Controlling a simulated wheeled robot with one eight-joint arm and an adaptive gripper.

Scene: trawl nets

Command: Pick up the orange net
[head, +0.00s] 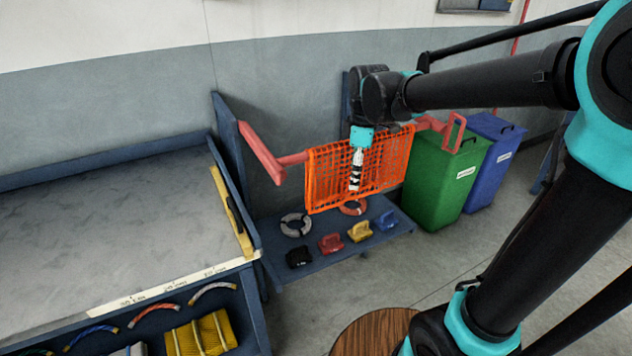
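The orange net (325,182) hangs draped over a red horizontal bar (293,159) in the middle of the head view. Its mesh drops in front of the bar, above a low blue shelf. My gripper (355,184) points down in front of the net, near its middle. It overlaps the mesh in the picture, and I cannot tell whether it touches it. The fingers are small and look close together, so whether they are shut or hold mesh is unclear. The net still lies over the bar, and its far side is hidden.
A low blue shelf (340,243) below carries rings and several small coloured blocks. A grey-topped workbench (100,240) stands at the left. A green bin (440,185) and a blue bin (490,160) stand at the right. A round wooden top (372,332) is at the front.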

